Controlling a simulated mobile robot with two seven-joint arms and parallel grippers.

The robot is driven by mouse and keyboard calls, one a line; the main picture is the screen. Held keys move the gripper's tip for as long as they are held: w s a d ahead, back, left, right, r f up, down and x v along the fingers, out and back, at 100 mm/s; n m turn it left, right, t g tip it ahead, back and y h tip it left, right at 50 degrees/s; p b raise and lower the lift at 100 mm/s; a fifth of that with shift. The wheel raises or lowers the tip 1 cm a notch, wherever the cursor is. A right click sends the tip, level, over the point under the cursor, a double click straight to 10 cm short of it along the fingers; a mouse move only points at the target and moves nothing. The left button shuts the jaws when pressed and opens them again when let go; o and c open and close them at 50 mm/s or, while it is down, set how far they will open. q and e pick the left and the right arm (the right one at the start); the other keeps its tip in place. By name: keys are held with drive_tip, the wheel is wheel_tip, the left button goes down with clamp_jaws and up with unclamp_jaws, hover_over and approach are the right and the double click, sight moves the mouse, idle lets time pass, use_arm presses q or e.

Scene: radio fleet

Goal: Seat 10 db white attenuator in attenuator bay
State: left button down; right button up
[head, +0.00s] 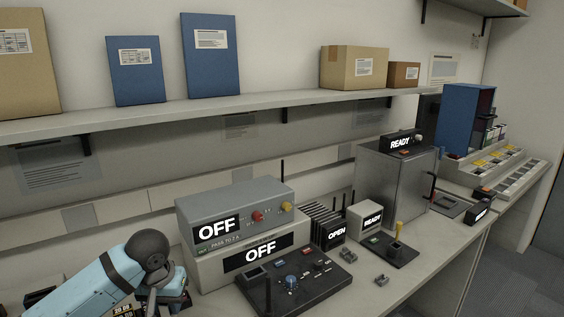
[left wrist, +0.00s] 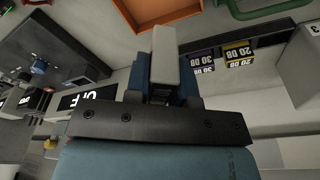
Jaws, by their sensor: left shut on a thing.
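My left gripper (head: 165,294) is low in the head view, left of the grey units. In the left wrist view the left gripper (left wrist: 164,90) is shut on a pale white-grey block, which looks like the white attenuator (left wrist: 165,55). Its label does not show. In the head view the hand hides the held block. A black panel (head: 315,292) with a blue knob and several switches lies on the bench to the right of the gripper. I cannot tell which opening is the attenuator bay. My right gripper is not in view.
Other attenuators, among them a yellow 20 DB one (left wrist: 238,52), sit beside the gripper in the left wrist view. An orange tray (left wrist: 165,18) is near the top. Two stacked OFF units (head: 235,215) stand behind the black panel. A READY box (head: 366,219) stands farther right.

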use_arm(q)
drive_tip(key=s+r+p, duration=0.9)
drive_tip(key=r+p, duration=0.5)
drive_tip(key=p, duration=0.2)
drive_tip(key=shift+s+r, duration=0.2)
drive_tip(key=shift+r, duration=0.2)
drive_tip(key=shift+w+f, duration=0.1)
